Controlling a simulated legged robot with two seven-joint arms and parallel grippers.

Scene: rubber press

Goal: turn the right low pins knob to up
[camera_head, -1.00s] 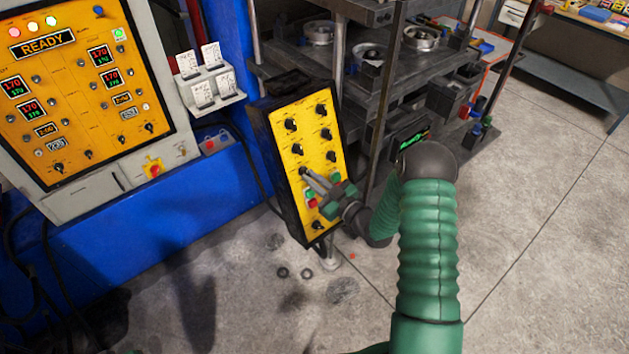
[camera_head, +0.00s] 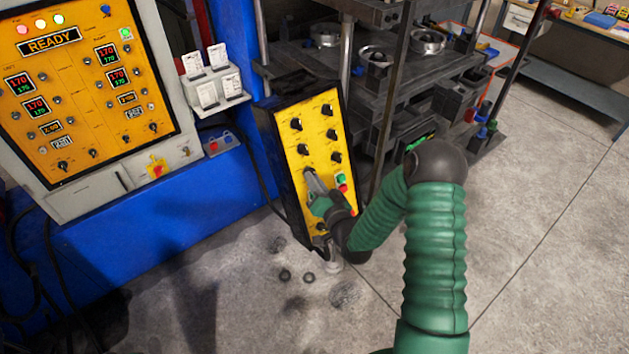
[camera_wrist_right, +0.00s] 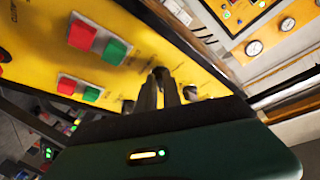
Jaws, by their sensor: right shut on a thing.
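The yellow control panel (camera_head: 315,118) stands in a dark upright box with two columns of black knobs. My right gripper (camera_head: 309,176) reaches the panel's left column, below its upper two knobs, and covers the knob there. In the right wrist view, my right gripper's (camera_wrist_right: 164,84) fingers are shut on a small black knob (camera_wrist_right: 160,72) on the yellow face. Its pointer direction is hidden by the fingers, and the labels are too small to read. My left gripper is not in view.
A green button (camera_head: 341,177) and a red button (camera_head: 343,188) sit right of my gripper. The blue press frame (camera_head: 190,205) is at left, with a lit READY panel (camera_head: 85,95). Metal shelving (camera_head: 375,95) stands behind. The floor at right is clear.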

